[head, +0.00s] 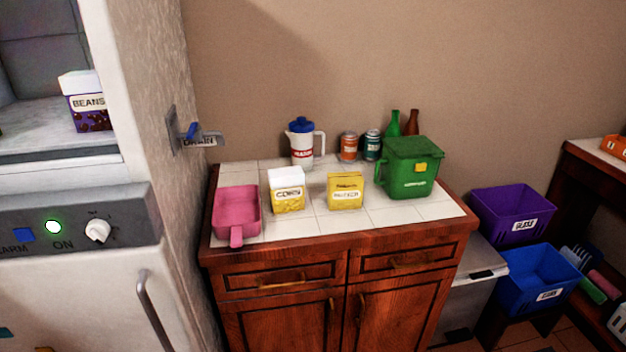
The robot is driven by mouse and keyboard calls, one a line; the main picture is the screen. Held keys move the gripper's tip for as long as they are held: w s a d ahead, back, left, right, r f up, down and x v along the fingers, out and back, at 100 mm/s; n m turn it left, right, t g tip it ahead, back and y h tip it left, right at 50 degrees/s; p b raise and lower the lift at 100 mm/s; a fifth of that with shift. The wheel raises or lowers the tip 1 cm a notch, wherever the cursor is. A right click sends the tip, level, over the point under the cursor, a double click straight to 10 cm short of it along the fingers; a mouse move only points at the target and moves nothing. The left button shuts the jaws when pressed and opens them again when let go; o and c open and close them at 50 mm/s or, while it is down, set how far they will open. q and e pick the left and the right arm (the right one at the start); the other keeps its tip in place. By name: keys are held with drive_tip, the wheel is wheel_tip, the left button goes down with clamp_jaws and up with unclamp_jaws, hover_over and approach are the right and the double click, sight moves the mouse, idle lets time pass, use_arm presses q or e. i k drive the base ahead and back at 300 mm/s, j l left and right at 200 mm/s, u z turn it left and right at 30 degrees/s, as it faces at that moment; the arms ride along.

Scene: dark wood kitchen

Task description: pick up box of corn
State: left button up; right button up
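The box of corn (287,190) stands upright on the white tiled top of a dark wood cabinet. It has a white upper part, a yellow lower part and a label reading corn. It sits between a pink scoop-like container on its left and a yellow box on its right. Neither of my grippers shows in the head view.
The pink container (236,212) and yellow box (345,191) flank the corn. A white pitcher (302,147), cans (348,147), bottles and a green lidded bin (408,168) stand behind or right. A wall lever (197,136) juts out at left. The counter's front strip is clear.

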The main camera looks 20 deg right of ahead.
sight(287, 185)
drive_tip(key=l, duration=0.65)
drive_tip(key=i+l, duration=0.15)
drive_tip(key=l, duration=1.15)
drive_tip(key=i, duration=0.05)
